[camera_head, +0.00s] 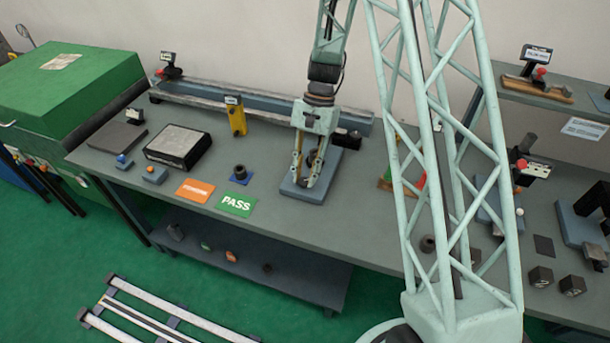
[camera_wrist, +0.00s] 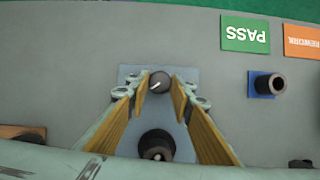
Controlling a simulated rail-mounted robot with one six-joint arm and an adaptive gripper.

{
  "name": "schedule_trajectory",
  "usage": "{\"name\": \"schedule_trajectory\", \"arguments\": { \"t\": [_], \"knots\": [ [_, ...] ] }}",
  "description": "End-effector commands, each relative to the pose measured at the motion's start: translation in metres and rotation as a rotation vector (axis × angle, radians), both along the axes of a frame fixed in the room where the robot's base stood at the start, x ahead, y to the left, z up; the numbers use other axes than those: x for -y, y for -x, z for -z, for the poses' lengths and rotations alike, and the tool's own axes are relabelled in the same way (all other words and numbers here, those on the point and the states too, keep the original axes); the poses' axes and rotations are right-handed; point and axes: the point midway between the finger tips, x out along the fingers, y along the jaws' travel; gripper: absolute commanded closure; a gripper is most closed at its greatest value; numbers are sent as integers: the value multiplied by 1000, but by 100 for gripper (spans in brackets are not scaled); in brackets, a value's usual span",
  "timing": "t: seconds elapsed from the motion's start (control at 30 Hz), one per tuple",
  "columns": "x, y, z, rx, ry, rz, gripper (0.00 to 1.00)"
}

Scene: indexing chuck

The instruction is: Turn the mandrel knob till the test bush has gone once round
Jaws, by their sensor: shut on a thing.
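The mandrel knob (camera_wrist: 159,80), dark and round with a white line on its face, sits between my fingertips in the wrist view. My gripper (camera_head: 306,182) is over a blue-grey base plate (camera_head: 330,172) on the bench and is shut on the knob; its arm and fingers largely hide the fixture in the head view. A dark, hollow-topped bush (camera_wrist: 157,146) with a small pale mark stands between the fingers, nearer the wrist camera; it appears to be the test bush. Its exact link to the knob is hidden.
A dark collar on a blue square (camera_head: 239,173) stands left of the fixture, with the green PASS card (camera_head: 237,203) and orange card (camera_head: 195,190) in front. A long rail (camera_head: 255,100) runs behind. The bench in front of the plate is clear.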

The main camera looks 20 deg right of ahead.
Motion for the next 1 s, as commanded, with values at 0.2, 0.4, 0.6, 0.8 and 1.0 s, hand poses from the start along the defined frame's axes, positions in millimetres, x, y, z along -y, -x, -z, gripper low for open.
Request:
{"name": "schedule_trajectory", "arguments": {
  "t": [0.2,0.4,0.6,0.8,1.0],
  "knots": [
    [0,0,0,0,0,-10,89],
    [-1,0,0,0,0,-59,89],
    [-2,-1,0,0,0,-165,89],
    [-4,-1,1,-1,0,-324,89],
    [-5,-2,1,-1,0,-510,89]
  ]
}}
